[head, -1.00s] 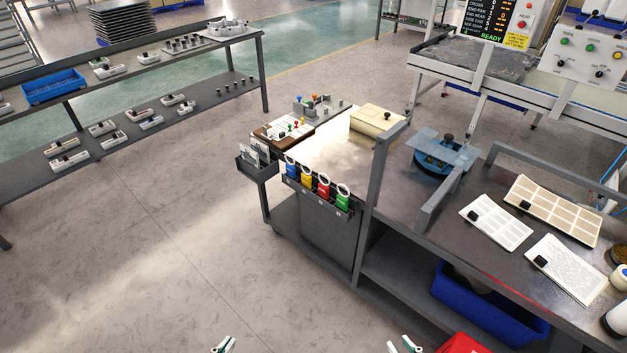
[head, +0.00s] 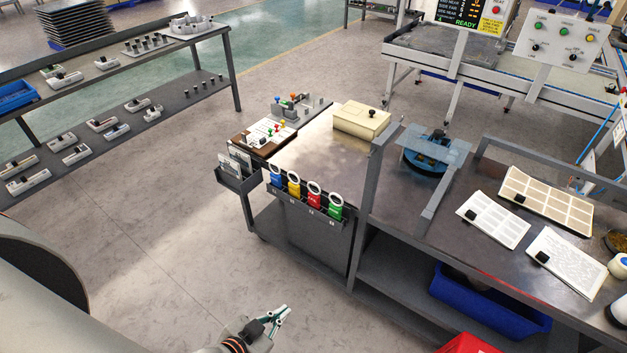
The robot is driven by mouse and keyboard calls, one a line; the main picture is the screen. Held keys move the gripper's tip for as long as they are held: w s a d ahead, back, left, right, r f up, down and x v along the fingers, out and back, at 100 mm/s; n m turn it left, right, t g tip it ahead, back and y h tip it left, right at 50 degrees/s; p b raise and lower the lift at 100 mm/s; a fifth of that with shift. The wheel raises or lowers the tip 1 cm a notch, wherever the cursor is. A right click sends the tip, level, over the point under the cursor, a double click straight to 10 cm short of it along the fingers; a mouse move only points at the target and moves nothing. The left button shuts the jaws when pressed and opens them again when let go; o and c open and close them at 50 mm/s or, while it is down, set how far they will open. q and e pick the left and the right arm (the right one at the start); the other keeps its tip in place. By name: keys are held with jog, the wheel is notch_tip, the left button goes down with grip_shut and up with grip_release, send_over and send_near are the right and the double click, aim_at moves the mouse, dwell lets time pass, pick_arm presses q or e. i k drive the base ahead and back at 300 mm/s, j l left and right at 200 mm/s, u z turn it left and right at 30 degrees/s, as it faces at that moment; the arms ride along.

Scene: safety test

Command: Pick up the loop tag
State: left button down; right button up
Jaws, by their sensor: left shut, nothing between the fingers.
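Several loop tags with white ring tops stand in a dark rack (head: 300,205) on the near left side of the workbench: a blue tag (head: 276,180), a yellow tag (head: 294,189), a red tag (head: 314,201) and a green tag (head: 335,212). The pictures do not show which one the task means. My left gripper (head: 284,311) is shut and empty at the bottom of the view, apart from the tags and nearer to me than the rack. My right gripper is out of view.
The workbench (head: 385,205) carries a cream box (head: 362,121), a blue fixture (head: 430,158) and white sheets. A grey post (head: 367,205) rises right of the tags. A blue bin (head: 490,305) is below. Floor is clear at left.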

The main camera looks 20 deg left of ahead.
aim_at(294, 187)
jog(key=i+j+z, duration=0.2)
jog(key=j, duration=0.25)
jog(key=j+z, duration=0.15)
jog(key=j, duration=0.3)
jog(key=i+j, duration=0.1)
jog(key=j, duration=0.4)
jog(key=i+j+z, duration=0.15)
jog(key=j, duration=0.3)
